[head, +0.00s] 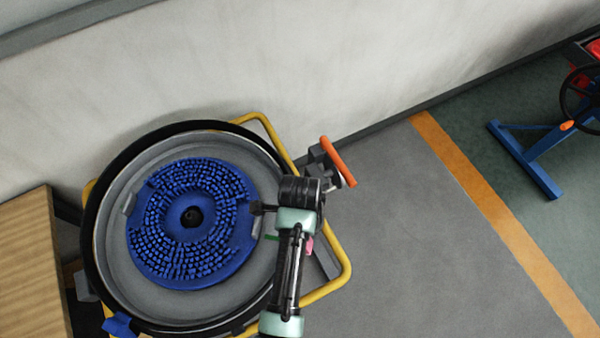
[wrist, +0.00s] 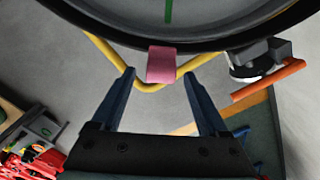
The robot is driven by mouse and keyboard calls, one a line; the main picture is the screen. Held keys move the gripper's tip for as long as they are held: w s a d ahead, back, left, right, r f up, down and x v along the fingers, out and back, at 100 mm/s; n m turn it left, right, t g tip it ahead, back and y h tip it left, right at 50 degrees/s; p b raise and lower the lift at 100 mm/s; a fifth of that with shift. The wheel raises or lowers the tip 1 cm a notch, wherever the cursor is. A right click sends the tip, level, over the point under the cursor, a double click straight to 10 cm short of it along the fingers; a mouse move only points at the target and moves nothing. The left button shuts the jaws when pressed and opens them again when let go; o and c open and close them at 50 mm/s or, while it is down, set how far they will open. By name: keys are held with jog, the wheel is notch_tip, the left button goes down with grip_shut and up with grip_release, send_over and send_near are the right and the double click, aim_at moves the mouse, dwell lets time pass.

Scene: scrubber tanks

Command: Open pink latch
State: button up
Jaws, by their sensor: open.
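The pink latch (wrist: 161,64) is a small block at the rim of the round tank (wrist: 205,42) in the wrist view, just beyond and between my fingertips. In the head view only a sliver of the pink latch (head: 309,245) shows beside my arm, which hides the rest. My gripper (wrist: 162,84) is open, with its two dark blue fingers apart and nothing between them. In the head view my wrist covers the tank's right side, and the fingers cannot be made out clearly.
A blue bristled disc (head: 190,222) lies inside the tank. A yellow tube frame (head: 343,262) surrounds the tank. An orange-handled valve (head: 338,161) stands at its upper right. A wooden surface (head: 35,265) is at left. The grey floor (head: 420,250) at right is clear.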

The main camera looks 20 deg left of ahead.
jog(key=shift+w+f, duration=0.1)
jog(key=shift+f, duration=0.25)
grip_shut()
dwell(1.2)
